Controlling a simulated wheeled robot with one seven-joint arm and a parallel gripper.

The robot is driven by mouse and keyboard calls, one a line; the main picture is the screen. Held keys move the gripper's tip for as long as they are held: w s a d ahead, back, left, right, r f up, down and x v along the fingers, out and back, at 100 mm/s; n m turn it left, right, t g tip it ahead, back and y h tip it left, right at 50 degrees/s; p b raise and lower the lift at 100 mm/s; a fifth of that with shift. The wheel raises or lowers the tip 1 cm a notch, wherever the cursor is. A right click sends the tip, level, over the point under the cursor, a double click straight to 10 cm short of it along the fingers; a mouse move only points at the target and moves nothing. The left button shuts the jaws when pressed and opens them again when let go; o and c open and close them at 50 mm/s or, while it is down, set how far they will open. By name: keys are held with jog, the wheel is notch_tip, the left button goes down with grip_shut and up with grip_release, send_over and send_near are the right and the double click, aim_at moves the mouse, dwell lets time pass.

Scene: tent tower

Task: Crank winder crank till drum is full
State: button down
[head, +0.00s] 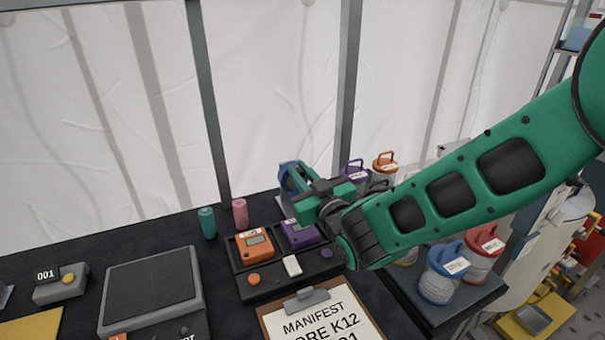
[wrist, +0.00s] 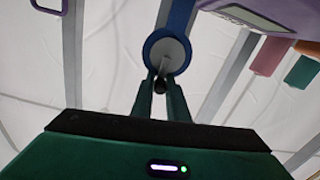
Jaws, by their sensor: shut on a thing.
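The winder (head: 286,180) is a blue piece at the back of the dark table, mostly hidden behind my gripper in the head view. In the wrist view its round face (wrist: 168,50) shows a blue rim and a grey centre. A small dark crank handle (wrist: 160,84) sticks out from that face towards my gripper. My gripper (wrist: 160,92) has its green fingers shut on the crank handle. In the head view my gripper (head: 308,189) is beside the winder. How full the drum is cannot be told.
An orange device (head: 254,246) and a purple device (head: 300,233) sit in a black tray just below my gripper. Teal (head: 207,222) and pink (head: 240,212) cylinders stand to the left. A clipboard (head: 320,322) lies in front. Lidded jars (head: 443,272) stand at right, under my arm.

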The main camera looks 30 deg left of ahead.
jog(key=shift+w+d, duration=0.15)
jog(key=shift+w, duration=0.05)
jog(key=c, duration=1.7)
grip_release()
jog(key=shift+c, duration=0.2)
jog(key=shift+s, duration=0.1)
jog(key=shift+s+d, duration=0.1)
jog(key=shift+d, duration=0.05)
jog(key=v, duration=1)
jog(key=shift+d+r, duration=0.15)
